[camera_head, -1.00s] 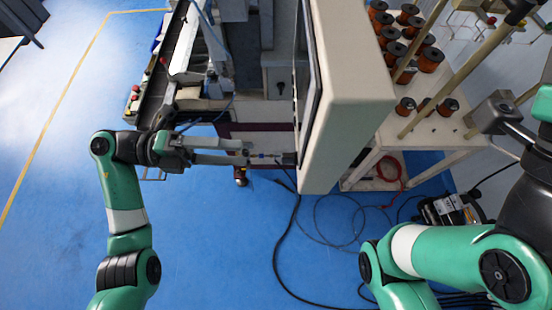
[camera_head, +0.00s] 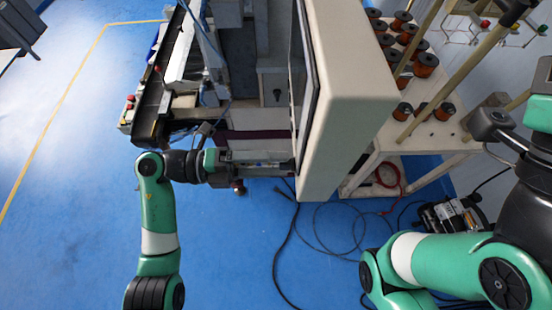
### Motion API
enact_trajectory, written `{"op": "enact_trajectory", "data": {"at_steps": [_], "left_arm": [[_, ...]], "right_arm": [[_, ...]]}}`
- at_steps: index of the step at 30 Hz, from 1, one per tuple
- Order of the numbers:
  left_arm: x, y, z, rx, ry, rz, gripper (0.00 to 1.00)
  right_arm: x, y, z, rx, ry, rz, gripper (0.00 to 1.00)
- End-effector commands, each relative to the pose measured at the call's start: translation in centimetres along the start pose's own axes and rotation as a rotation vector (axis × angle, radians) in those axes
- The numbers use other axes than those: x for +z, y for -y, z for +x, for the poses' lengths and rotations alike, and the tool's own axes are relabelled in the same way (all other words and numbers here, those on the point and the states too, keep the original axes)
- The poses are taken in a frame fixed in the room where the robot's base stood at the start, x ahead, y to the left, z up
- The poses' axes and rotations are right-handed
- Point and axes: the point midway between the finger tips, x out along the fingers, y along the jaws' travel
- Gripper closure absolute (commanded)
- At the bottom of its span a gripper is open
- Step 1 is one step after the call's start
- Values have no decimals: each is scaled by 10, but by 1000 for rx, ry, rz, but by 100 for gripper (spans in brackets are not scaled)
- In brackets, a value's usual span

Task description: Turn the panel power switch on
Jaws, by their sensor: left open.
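The panel is a beige box (camera_head: 345,110), seen mostly from above and the side, with its dark front face turned left. The power switch cannot be made out; that face is steeply angled and its lower part lies behind my left gripper. My left gripper (camera_head: 288,166) points right, with its two fingers apart and their tips right at the lower front of the panel. Whether they touch it cannot be told. My right arm (camera_head: 450,265) is at the right edge, away from the panel, and its fingers cannot be made out.
A beige table (camera_head: 385,140) with several copper wire spools (camera_head: 426,64) stands right of the panel. Machine parts and a dark rail (camera_head: 155,110) lie behind my left gripper. Black cables (camera_head: 280,260) run over the blue floor, which is clear at left.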

Motion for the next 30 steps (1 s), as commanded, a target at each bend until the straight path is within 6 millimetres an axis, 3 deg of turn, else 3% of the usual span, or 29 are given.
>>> {"op": "enact_trajectory", "data": {"at_steps": [10, 21, 30], "left_arm": [[0, 0, 7, 0, 1, 1, 32], [0, 0, 6, 0, 1, 1, 98], [0, -1, 6, 0, 1, 12, 100]], "right_arm": [[0, 0, 0, 0, 0, 0, 100], [0, 0, 0, 0, 0, 0, 100], [1, 0, -1, 0, 0, 0, 100]]}}
